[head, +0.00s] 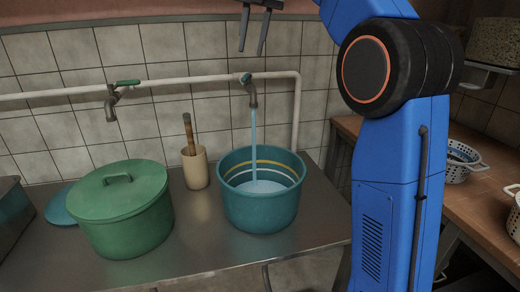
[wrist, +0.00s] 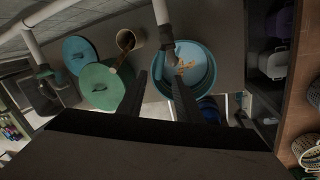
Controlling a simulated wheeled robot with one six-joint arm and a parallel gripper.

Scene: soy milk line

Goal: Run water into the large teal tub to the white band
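The large teal tub (head: 262,212) stands on the metal counter under the right tap (head: 251,94). A stream of water (head: 254,140) runs from the tap into it. Inside are a yellow band and, below it, a white band (head: 235,177). The water surface (head: 262,186) looks slightly below the white band at the back wall.
A lidded green pot (head: 120,215) stands left on the metal counter (head: 205,240). A beige holder (head: 195,170) with a wooden-handled tool is between pot and tub. A left tap (head: 111,105) with a green handle shows no flow. A wooden counter (head: 485,195) with baskets is at right.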

